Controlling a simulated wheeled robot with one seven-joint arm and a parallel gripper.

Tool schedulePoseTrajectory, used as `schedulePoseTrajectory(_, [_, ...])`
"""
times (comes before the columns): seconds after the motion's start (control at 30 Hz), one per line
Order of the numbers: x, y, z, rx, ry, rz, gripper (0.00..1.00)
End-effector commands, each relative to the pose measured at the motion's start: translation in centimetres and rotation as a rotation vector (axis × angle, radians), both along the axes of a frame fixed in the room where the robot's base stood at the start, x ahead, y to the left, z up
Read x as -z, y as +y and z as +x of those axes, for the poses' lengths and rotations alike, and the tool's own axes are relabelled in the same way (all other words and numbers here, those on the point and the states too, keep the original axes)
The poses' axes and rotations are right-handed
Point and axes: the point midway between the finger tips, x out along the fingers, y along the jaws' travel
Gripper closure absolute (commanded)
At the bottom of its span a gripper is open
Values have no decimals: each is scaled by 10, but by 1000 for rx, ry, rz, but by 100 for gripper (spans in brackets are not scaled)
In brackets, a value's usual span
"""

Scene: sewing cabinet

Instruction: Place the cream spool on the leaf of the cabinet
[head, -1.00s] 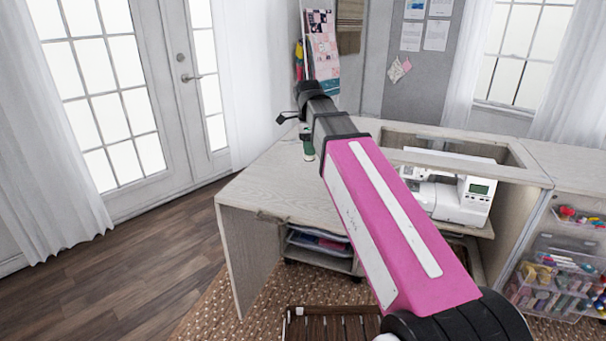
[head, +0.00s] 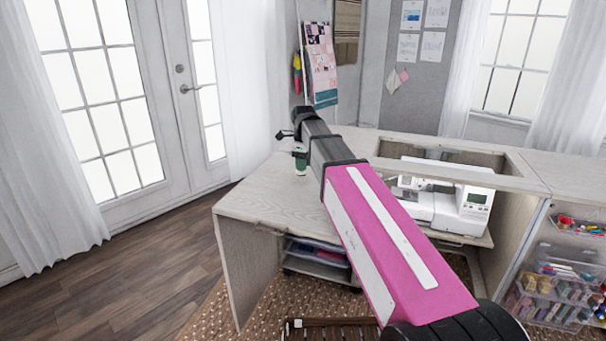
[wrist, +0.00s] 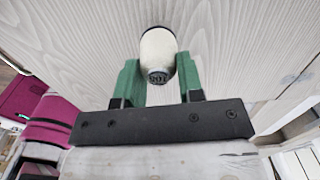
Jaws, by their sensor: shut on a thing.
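The cream spool (wrist: 158,50) is a pale rounded body with a dark marked end facing the wrist camera. My gripper (wrist: 158,78) has green fingers shut on it, one on each side. The leaf's pale wood grain fills the background of the wrist view (wrist: 75,40). I cannot tell whether the spool touches the leaf.
A white sewing machine (head: 455,205) sits in the cabinet opening, right of my arm. Clear drawers (head: 560,270) with coloured supplies stand at the far right. The leaf's front left is bare.

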Motion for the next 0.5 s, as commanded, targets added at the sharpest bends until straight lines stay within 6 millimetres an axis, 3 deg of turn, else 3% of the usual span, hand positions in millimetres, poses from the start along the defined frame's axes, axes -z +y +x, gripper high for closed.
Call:
schedulePoseTrajectory(0.4, [40, 0, 0, -1, 1, -1, 87])
schedulePoseTrajectory(0.5, [42, 0, 0, -1, 1, -1, 87])
